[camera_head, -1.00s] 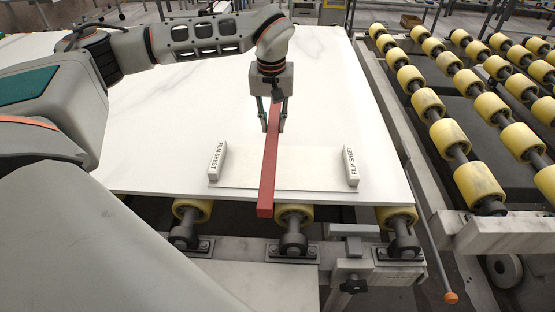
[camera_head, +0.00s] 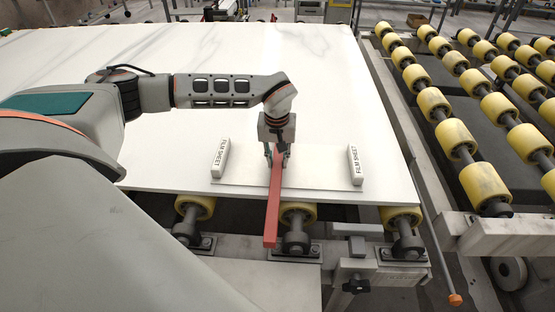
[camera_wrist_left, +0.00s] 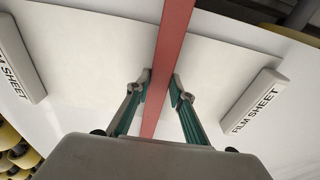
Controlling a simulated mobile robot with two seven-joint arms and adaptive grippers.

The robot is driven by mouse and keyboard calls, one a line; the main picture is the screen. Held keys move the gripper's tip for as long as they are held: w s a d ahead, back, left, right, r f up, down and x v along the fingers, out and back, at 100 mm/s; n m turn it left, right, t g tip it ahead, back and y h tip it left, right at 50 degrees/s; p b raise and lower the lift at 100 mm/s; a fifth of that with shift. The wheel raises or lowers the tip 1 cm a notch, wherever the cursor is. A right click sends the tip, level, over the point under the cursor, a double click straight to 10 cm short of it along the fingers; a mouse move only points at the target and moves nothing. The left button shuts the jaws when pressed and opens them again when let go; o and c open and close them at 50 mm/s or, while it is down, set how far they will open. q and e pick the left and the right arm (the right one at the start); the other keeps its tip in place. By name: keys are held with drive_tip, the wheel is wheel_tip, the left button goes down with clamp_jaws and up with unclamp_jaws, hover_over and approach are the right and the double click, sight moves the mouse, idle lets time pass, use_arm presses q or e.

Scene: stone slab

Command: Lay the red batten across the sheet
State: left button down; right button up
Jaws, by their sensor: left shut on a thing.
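The red batten (camera_head: 272,215) is a long square bar, pointing toward the camera. My left gripper (camera_head: 276,160) is shut on it near its far part, and its near end sticks out past the slab's front edge. In the left wrist view the batten (camera_wrist_left: 172,40) runs between the two fingertips (camera_wrist_left: 160,85). The film sheet (camera_head: 320,178) is a thin white rectangle lying on the slab below the batten. Whether the batten touches the sheet, I cannot tell. White blocks marked FILM SHEET stand at the sheet's left (camera_head: 221,158) and right (camera_head: 355,165) ends. My right gripper is out of view.
The large white stone slab (camera_head: 200,50) lies on yellow rollers (camera_head: 297,212), which show under its front edge. More yellow roller rows (camera_head: 455,138) stand to the right. The slab behind the arm is clear.

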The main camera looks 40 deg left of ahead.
sight(277, 167)
use_arm(q)
drive_tip(key=c, duration=1.8)
unclamp_jaws()
drive_tip(key=shift+o, duration=0.2)
wheel_tip(277, 167, up, 12)
drive_tip(key=s, duration=0.1)
drive_tip(key=shift+s+d, duration=0.15)
drive_tip(key=shift+d, duration=0.2)
